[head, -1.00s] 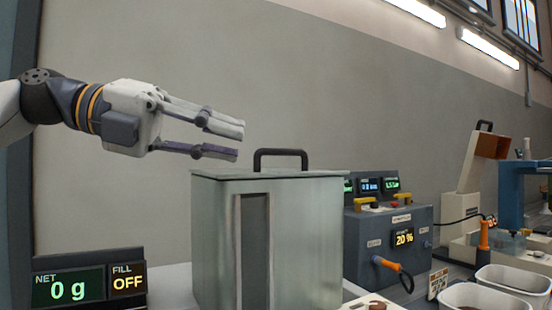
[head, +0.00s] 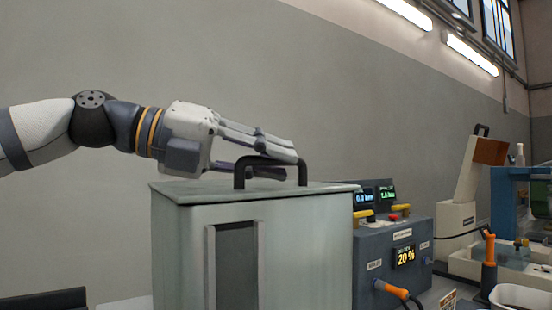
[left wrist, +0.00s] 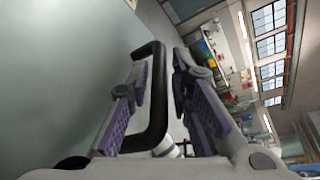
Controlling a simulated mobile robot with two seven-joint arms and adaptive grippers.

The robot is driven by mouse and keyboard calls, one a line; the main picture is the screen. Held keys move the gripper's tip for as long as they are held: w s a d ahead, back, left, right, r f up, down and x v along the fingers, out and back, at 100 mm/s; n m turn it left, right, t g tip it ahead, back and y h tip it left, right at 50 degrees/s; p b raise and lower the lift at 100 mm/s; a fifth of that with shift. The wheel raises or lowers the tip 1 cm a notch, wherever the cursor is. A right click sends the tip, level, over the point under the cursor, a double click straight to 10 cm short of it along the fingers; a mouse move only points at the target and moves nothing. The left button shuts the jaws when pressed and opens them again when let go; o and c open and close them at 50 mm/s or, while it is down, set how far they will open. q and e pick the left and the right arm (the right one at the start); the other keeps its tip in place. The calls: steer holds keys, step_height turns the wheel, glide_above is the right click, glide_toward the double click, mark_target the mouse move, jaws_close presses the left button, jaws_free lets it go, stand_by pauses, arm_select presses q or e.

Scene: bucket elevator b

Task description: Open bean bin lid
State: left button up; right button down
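The bean bin (head: 300,250) is a grey metal box with a dark upright panel in its front. Its flat lid (head: 190,189) lies closed on top and carries a black arched handle (head: 303,176). My left gripper (head: 288,164) is at the handle, level just above the lid, with its fingers apart. In the left wrist view the handle (left wrist: 157,110) stands between the two open fingers (left wrist: 163,58), closer to the left one, with a gap to the right one. Whether a finger touches the handle I cannot tell. My right gripper is out of view.
A grey-blue control box (head: 385,262) with screens, a "20 %" display and an orange-handled lead stands right of the bin. Further right are a cream machine (head: 460,205), a blue frame (head: 505,200) and a white tub (head: 518,297).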

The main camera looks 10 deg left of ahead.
arm_select(q)
steer(key=shift+w+d+f, duration=0.1)
steer(key=shift+w+d, duration=0.15)
steer(key=shift+d, duration=0.1)
jaws_close()
